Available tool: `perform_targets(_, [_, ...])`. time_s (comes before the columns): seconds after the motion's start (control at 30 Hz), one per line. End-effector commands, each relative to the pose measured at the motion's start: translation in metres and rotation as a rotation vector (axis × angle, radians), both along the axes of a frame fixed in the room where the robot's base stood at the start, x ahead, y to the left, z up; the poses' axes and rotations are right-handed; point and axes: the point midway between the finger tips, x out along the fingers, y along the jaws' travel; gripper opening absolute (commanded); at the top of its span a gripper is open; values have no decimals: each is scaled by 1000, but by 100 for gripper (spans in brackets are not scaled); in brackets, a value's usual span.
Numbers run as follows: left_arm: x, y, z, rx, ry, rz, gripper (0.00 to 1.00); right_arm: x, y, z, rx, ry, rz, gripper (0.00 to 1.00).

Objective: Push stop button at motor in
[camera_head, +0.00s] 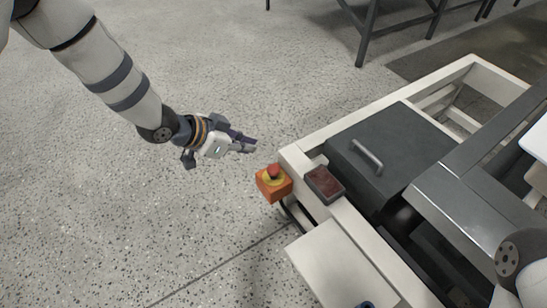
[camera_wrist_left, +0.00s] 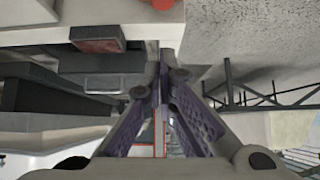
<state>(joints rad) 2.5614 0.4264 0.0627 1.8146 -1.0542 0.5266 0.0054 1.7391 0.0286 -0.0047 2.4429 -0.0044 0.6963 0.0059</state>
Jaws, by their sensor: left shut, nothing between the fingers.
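The stop button (camera_head: 274,170) is a red mushroom head on a yellow ring, on top of an orange box (camera_head: 275,188) at the near left corner of the pale machine frame. My left gripper (camera_head: 254,146) is shut and empty. In the head view its fingertips appear just above and left of the button, with a small gap between them. In the left wrist view the closed fingertips (camera_wrist_left: 166,62) point toward the frame's edge. A red-orange piece (camera_wrist_left: 160,4), likely the button or its box, is cut off by the top edge there. My right gripper does not show.
A dark box with a reddish top (camera_head: 325,184) sits on the frame (camera_head: 345,122) right of the button. A black cover with a handle (camera_head: 367,156) lies beyond it. A pale panel (camera_head: 340,265) projects nearer. Open speckled floor (camera_head: 150,225) lies left.

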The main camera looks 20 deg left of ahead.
Motion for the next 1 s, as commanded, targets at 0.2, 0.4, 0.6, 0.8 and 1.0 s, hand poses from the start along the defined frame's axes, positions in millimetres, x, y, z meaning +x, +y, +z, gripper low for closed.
perform_targets(0.2, [12, -10, -20, 1, 2, -2, 0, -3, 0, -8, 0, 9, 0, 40])
perform_targets(0.4, [37, -30, -53, 1, 4, -1, 0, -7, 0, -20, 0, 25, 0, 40])
perform_targets(0.6, [55, -44, -85, 1, 7, 1, 0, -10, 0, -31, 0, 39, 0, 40])
perform_targets(0.8, [56, -44, -107, 0, 3, 1, 0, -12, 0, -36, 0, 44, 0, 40])
perform_targets(1.0, [56, -44, -111, -1, 0, 1, 0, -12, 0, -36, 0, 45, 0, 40])
